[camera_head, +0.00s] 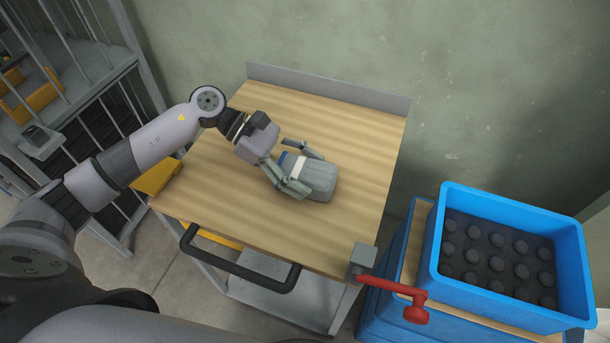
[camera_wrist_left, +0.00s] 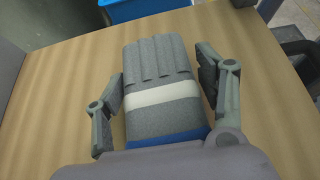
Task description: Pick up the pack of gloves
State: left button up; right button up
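The pack of gloves (camera_head: 319,179) is grey with a white band and a blue cuff edge. It lies flat on the wooden top of a cart (camera_head: 365,140). My left gripper (camera_head: 305,170) is open, with one finger on each side of the pack. In the left wrist view the pack (camera_wrist_left: 160,70) lies between the spread fingers of the gripper (camera_wrist_left: 163,95), its finger ends pointing away. Small gaps show between the fingers and the pack. The gripper palm covers the near end of the pack. My right gripper is not in view.
A blue crate (camera_head: 437,262) with dark round-topped items stands at the right. A red-handled clamp (camera_head: 395,288) sits at the cart's front right corner, and a black handle (camera_head: 240,270) is on its front edge. A wall stands behind; a barred rack (camera_head: 75,75) is at left.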

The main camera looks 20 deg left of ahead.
pick_arm(q)
jog(key=c, duration=0.8)
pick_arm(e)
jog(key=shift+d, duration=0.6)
pick_arm(q)
jog(key=shift+c, duration=0.2)
